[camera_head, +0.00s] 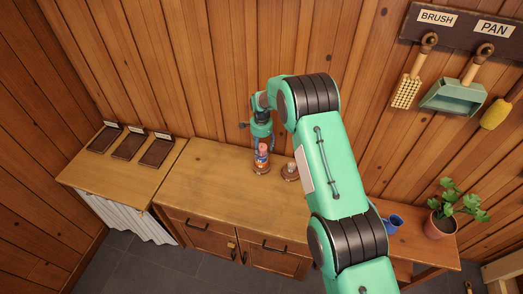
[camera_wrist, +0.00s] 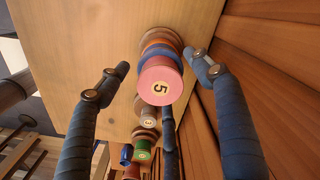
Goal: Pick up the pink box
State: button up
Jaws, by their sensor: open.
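No clear box shows; the pink thing is a round pink piece (camera_wrist: 158,82) marked 5, at the near end of a stack in the wrist view. Orange, blue and brown layers lie behind it. In the head view the stack stands upright on the wooden cabinet top, its pink part (camera_head: 262,147) just below my gripper (camera_head: 260,138). In the wrist view the blue-wrapped fingers of my gripper (camera_wrist: 153,65) are spread, with the pink piece between them. I cannot tell whether any finger touches it. Its far side is hidden.
A second, pale stack (camera_head: 290,171) stands close to the right, and a piece marked 3 (camera_wrist: 148,120) shows in the wrist view. A green piece (camera_wrist: 143,150) lies beyond. The plank wall is close behind. The cabinet top (camera_head: 215,175) is clear to the left.

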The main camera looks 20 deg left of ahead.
aim_at(261, 147)
jog(key=shift+c, duration=0.2)
jog(key=c, duration=1.2)
jog(key=shift+r, duration=0.1)
jog(key=shift+r+b, duration=0.3)
jog(key=shift+r, duration=1.4)
jog(key=s+d+b, duration=0.1)
jog(key=s+d, duration=0.1)
jog(key=s, duration=0.2)
jog(key=s+d+r, duration=0.1)
jog(key=s+d, duration=0.2)
jog(key=s, duration=0.2)
jog(key=s+d+b, duration=0.1)
jog(key=s+d, duration=0.1)
jog(key=s, duration=0.3)
jog(key=shift+d+r+b, duration=0.2)
jog(key=shift+d+b, duration=0.15)
